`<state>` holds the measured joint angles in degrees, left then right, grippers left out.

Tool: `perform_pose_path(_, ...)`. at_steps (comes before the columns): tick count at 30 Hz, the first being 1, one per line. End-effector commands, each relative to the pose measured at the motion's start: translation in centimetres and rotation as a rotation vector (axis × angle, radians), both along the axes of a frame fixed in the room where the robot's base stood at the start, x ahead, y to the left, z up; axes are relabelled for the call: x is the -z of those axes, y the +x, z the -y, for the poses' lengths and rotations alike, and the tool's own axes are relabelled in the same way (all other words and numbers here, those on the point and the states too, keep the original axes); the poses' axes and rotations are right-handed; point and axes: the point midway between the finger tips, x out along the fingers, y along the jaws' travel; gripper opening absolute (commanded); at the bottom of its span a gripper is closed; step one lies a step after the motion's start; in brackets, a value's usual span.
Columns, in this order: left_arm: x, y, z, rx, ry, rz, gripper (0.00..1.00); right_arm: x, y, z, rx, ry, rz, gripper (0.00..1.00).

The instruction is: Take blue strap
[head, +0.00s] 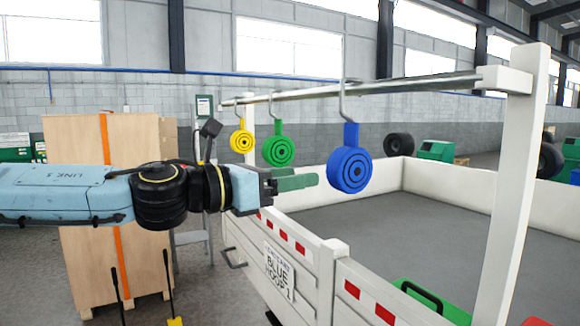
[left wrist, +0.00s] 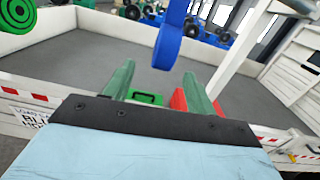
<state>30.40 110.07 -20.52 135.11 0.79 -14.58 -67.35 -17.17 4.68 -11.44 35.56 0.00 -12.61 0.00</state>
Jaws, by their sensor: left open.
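The blue strap (head: 350,168) is a round coil with a tab on top, hanging from a hook on the metal rail. My left gripper (head: 296,181) has green fingers and is open, just left of the blue strap in the head view. In the left wrist view the blue strap (left wrist: 170,35) hangs ahead, between the lines of the open fingers (left wrist: 157,84); its top is cut off. I see no contact. My right gripper is not in view.
A green strap (head: 279,150) and a yellow strap (head: 241,141) hang farther along the rail (head: 400,86). White walls (head: 440,183) enclose a trailer bed; a white post (head: 512,200) stands at right. A sign (head: 279,272) reads "BLUE HOOP 1". A green case (head: 440,302) lies lower right.

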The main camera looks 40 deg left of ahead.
Motion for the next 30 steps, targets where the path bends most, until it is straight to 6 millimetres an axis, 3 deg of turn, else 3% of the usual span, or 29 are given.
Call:
perform_pose_path(5, -0.4, -0.7, 1.0, 0.013, 0.056, 0.008, 0.56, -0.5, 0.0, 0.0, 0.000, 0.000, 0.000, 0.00)
perform_pose_path(17, -0.4, 2.0, 2.0, 0.011, 0.047, 0.003, 0.56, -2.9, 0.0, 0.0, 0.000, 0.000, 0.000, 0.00)
perform_pose_path(30, 0.2, 5.6, 3.3, 0.007, 0.057, 0.007, 0.56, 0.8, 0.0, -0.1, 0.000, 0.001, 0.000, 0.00)
